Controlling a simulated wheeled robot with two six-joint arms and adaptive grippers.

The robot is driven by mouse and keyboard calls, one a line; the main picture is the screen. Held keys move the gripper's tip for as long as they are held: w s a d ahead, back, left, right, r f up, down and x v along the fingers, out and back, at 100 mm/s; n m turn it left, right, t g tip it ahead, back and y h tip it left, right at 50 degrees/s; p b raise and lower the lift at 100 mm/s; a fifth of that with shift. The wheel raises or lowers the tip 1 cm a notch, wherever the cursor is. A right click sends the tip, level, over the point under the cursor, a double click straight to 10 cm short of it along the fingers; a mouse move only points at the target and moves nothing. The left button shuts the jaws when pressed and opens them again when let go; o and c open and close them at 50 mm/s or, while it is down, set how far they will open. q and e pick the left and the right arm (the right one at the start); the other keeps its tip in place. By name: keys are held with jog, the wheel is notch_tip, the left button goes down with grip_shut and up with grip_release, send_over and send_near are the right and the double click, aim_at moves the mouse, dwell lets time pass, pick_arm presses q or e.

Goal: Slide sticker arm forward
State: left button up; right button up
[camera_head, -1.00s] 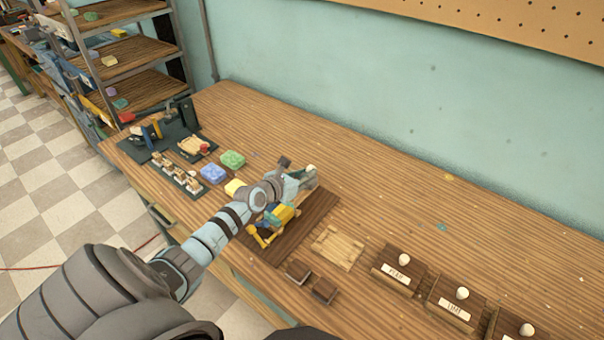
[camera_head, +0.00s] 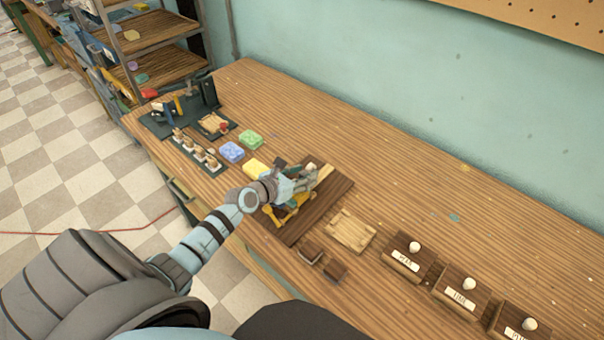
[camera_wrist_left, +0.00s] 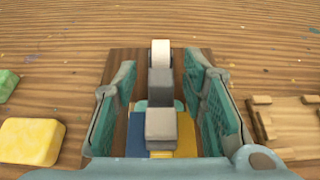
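The sticker device stands on a dark wooden board (camera_head: 335,192), with a yellow frame (camera_head: 290,215) and blue parts under my left gripper. In the left wrist view, two grey blocks (camera_wrist_left: 167,128) and a white roller-like piece (camera_wrist_left: 161,55) line up along its middle. Which of these is the sticker arm I cannot tell for sure. My left gripper (camera_head: 298,180) is over the device. Its teal fingers (camera_wrist_left: 163,100) are spread on both sides of the grey blocks, with gaps, touching neither. My arm hides much of the device in the head view. My right gripper is not in view.
Yellow (camera_head: 256,168), green (camera_head: 250,140) and blue (camera_head: 231,151) soaps lie left of the board. A pale wooden tray (camera_head: 350,231) and two small dark blocks (camera_head: 311,252) lie to its right. Labelled boxes with white knobs (camera_head: 414,247) stand further right. The table's back is mostly clear.

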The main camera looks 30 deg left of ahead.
pick_arm(q)
jog(key=v, duration=1.1)
jog(key=shift+s+a, duration=0.1)
jog(key=shift+s, duration=0.1)
jog(key=shift+s+r, duration=0.15)
jog(key=shift+s, duration=0.15)
